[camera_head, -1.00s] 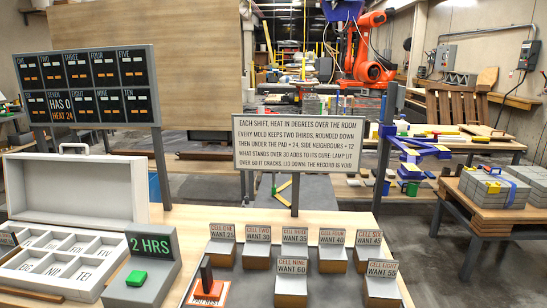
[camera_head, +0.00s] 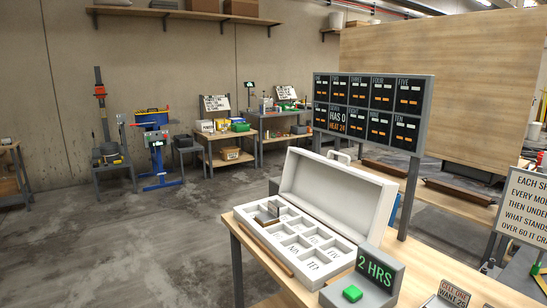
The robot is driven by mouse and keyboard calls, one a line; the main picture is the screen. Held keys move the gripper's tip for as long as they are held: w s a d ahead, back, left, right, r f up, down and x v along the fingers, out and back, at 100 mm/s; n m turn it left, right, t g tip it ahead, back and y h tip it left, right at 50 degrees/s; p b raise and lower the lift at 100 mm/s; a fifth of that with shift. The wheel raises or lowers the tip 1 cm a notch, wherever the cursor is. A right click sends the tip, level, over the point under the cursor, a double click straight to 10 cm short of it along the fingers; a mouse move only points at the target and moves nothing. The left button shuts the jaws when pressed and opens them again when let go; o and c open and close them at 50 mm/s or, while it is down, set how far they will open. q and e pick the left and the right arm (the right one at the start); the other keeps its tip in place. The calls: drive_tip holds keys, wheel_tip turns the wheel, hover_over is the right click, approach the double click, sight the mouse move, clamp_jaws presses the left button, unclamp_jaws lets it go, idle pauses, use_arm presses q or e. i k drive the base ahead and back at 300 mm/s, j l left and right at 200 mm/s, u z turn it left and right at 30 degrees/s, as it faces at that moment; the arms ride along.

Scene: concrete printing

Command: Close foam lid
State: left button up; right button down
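A white foam case stands on the wooden table in the lower middle of the head view. Its foam lid (camera_head: 337,192) is open, tilted up along the back edge, with a handle (camera_head: 340,156) on top. The case's lower tray (camera_head: 322,276) is divided into several white compartments with dark lettering. A grey block (camera_head: 268,213) sits at the tray's far left end. Neither of my grippers shows in the view.
A wooden strip (camera_head: 262,249) lies along the tray's front edge. A grey "2 HRS" box (camera_head: 375,272) with a green button (camera_head: 352,293) stands to the right. A dark number board (camera_head: 368,106) rises behind the lid. Open concrete floor (camera_head: 130,250) lies to the left.

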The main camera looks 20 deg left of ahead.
sight(357, 204)
drive_tip(key=u, duration=0.15)
drive_tip(key=i+j, duration=0.15)
drive_tip(key=j, duration=0.2)
drive_tip(key=i+j, duration=0.15)
drive_tip(key=j, duration=0.15)
drive_tip(key=i+j, duration=0.15)
drive_tip(key=j, duration=0.2)
drive_tip(key=i+j, duration=0.15)
drive_tip(key=j, duration=0.2)
